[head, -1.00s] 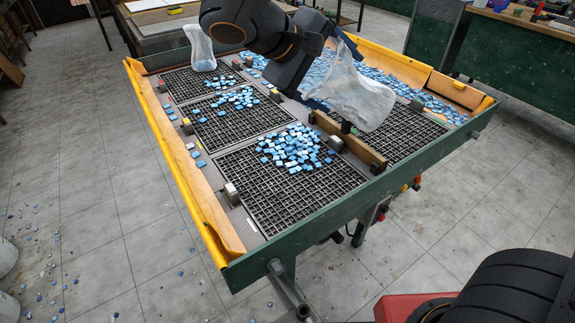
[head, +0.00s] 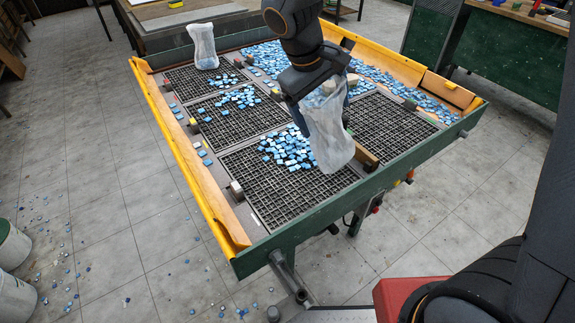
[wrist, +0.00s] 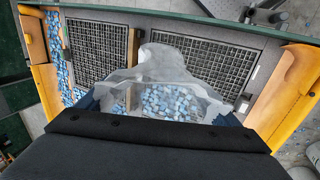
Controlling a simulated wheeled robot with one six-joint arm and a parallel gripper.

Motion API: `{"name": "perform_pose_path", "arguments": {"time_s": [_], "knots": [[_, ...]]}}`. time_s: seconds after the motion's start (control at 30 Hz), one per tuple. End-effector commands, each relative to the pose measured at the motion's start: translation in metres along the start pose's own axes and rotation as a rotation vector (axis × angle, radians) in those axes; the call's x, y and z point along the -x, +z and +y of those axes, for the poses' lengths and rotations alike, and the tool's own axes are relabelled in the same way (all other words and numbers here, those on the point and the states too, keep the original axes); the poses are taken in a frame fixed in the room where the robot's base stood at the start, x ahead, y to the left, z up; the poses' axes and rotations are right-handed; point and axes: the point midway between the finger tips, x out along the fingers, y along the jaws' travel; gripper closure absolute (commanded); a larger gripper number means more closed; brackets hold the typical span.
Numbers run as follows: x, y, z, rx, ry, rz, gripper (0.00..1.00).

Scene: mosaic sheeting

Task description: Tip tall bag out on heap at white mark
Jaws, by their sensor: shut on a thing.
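My gripper (head: 318,88) is shut on a tall, translucent white bag (head: 330,135), which hangs slightly tilted above the front grid, in front of the wooden bar. In the wrist view the bag's crumpled rim (wrist: 160,62) is open towards the camera and blue tiles (wrist: 172,101) show inside. The heap of blue tiles (head: 285,150) lies on the front grid (head: 270,195), just left of the bag; the bag hides its right edge. A block with a whitish top (head: 236,187) stands at that grid's left edge.
A second white bag (head: 203,48) stands at the back left. A smaller heap (head: 236,97) lies on the middle grid. Loose tiles fill the back trough. The wooden bar (head: 366,157) divides the front grid from the right grid (head: 390,125). Yellow and green rims border the table.

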Motion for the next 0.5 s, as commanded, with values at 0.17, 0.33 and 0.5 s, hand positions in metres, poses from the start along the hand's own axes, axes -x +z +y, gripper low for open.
{"name": "perform_pose_path", "arguments": {"time_s": [0.17,0.33,0.5], "knots": [[-0.0006,-0.0005,-0.0009,0.000,-0.013,0.002,0.64],[-0.0004,-0.0004,-0.0008,0.000,-0.012,0.001,0.64],[0.0065,-0.0002,0.0017,0.000,-0.011,0.002,0.64]]}}
